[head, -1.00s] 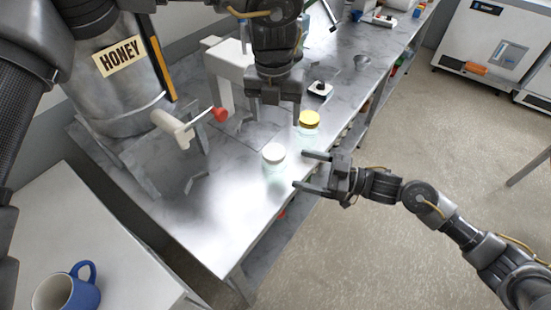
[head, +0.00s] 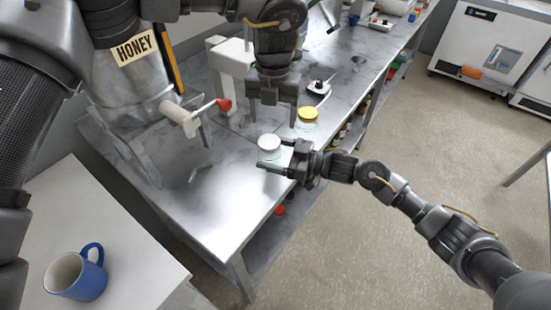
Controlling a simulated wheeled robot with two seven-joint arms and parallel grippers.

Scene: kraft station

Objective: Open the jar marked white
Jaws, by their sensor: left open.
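The jar with the white lid (head: 268,143) stands upright on the steel bench near its right edge, in the head view. A jar with a yellow lid (head: 307,114) stands behind it to the right. My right gripper (head: 272,156) reaches in from the right with its fingers on either side of the white-lidded jar's glass body, below the lid. I cannot tell whether the fingers press on the glass. My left gripper (head: 272,117) is open and empty, pointing down just behind and above the white lid.
A steel tank labelled HONEY (head: 135,48) with a red-tipped valve (head: 223,104) stands at the left of the bench. A small black-and-white device (head: 319,87) lies behind the jars. A blue mug (head: 90,280) is on the white table at lower left.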

